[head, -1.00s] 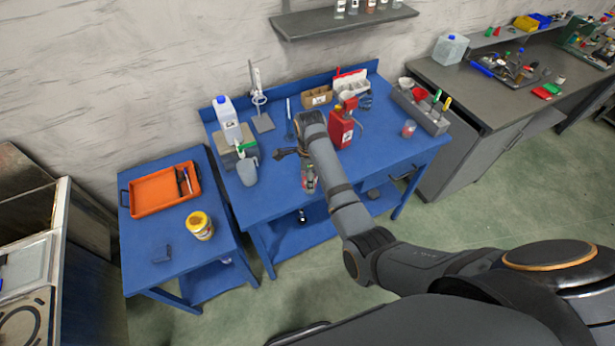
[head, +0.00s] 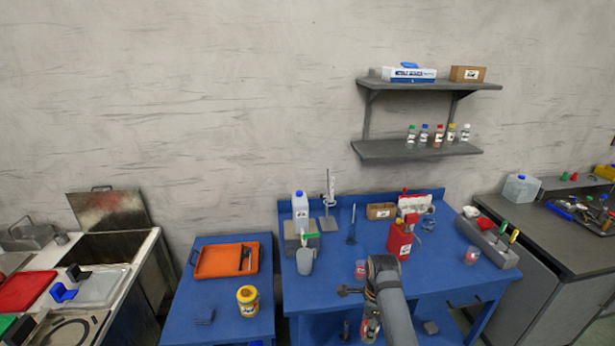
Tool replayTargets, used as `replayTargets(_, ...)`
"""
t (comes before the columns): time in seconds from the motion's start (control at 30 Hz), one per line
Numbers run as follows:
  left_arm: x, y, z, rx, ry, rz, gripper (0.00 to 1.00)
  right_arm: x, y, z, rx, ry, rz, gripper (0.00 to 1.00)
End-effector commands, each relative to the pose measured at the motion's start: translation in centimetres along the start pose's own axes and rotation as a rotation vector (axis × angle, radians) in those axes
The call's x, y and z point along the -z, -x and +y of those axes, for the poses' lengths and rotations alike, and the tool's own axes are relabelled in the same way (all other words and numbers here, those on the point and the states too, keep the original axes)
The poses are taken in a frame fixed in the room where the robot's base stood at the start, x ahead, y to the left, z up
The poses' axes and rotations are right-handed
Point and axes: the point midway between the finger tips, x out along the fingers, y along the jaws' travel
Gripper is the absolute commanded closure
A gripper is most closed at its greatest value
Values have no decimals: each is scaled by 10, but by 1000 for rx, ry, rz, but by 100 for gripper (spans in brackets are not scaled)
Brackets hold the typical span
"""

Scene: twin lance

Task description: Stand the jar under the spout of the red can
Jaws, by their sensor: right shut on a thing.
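The red can (head: 400,241) stands upright on the blue bench, with a red top. My right gripper (head: 371,312) is in front of the can and to its left, mostly hidden by my own wrist. It is shut on a small clear jar with reddish parts (head: 369,328), partly covered by my arm. Whether the jar touches the bench cannot be told. A pinkish glass vessel (head: 361,269) stands on the bench just left of my wrist, and a similar one (head: 472,255) stands to the right of the can. My left gripper is not in view.
On the blue bench (head: 330,300) are a grey jug (head: 305,261), a white bottle (head: 300,208), a stand (head: 329,190) and a grey caddy (head: 487,243). A side table holds an orange tray (head: 227,261) and a yellow jar (head: 248,300). The bench's front left is clear.

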Motion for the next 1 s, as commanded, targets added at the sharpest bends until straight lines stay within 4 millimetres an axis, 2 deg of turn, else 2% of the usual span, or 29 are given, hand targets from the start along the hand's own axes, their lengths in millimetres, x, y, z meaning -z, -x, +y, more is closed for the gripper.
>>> replayTargets(0.03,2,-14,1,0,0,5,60,0,-14,0,0,0,0,79)
replayTargets(0.27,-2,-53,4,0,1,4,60,0,-53,0,0,0,0,79)
replayTargets(0.5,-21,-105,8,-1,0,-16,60,0,-106,0,0,0,0,79)
replayTargets(0.67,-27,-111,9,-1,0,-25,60,0,-112,0,1,0,0,79)
replayTargets(1.0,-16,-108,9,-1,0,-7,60,0,-109,0,0,0,0,79)
